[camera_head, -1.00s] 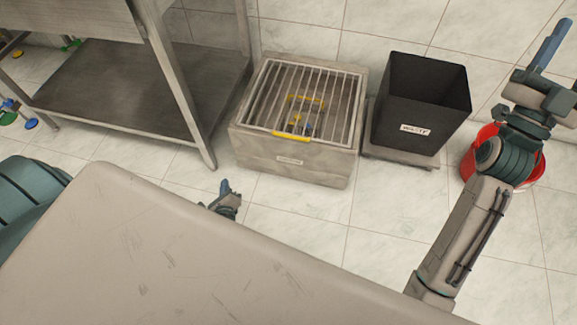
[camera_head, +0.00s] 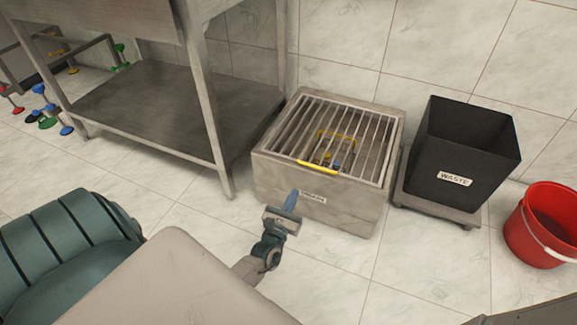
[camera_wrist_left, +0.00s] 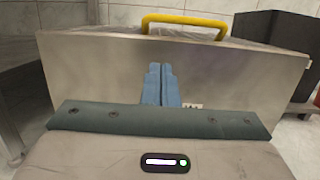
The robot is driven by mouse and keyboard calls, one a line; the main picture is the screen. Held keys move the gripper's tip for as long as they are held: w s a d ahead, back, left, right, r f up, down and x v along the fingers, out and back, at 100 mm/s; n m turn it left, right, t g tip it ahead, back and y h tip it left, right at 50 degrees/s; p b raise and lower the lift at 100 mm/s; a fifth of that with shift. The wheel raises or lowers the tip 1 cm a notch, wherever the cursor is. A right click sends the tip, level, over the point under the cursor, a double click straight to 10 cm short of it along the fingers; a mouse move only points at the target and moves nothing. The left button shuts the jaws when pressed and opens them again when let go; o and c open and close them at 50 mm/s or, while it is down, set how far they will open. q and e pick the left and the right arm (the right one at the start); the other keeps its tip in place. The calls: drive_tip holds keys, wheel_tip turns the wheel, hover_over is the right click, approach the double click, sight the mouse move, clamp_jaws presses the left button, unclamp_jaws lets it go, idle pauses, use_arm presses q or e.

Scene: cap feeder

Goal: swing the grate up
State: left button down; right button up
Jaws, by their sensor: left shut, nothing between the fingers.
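The grate (camera_head: 370,124), a frame of metal bars, lies down flat over the top of a grey box (camera_head: 318,200) on the floor. A yellow handle (camera_head: 318,167) is on its front edge, and it also shows above the box front in the left wrist view (camera_wrist_left: 185,20). My left gripper (camera_head: 291,199) is shut and empty in front of the box, below and left of the handle. In the left wrist view its blue fingers (camera_wrist_left: 161,84) point at the box front, apart from the handle. My right gripper is out of view.
Under the bars is something with yellow and blue parts, partly hidden. A black waste bin (camera_head: 465,150) stands on a low base right of the box, with a red bucket (camera_head: 540,228) beyond. A metal table (camera_head: 165,110) stands at left. The floor in front is clear.

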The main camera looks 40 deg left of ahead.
use_arm(q)
drive_tip(key=x, duration=0.4)
drive_tip(key=shift+w+a+r, duration=0.15)
drive_tip(key=shift+w+r, duration=0.35)
drive_tip(key=shift+r, duration=0.3)
drive_tip(key=shift+w+a+r, duration=0.1)
drive_tip(key=shift+w+r, duration=0.45)
drive_tip(key=shift+r, duration=0.3)
drive_tip(key=shift+p, duration=0.3)
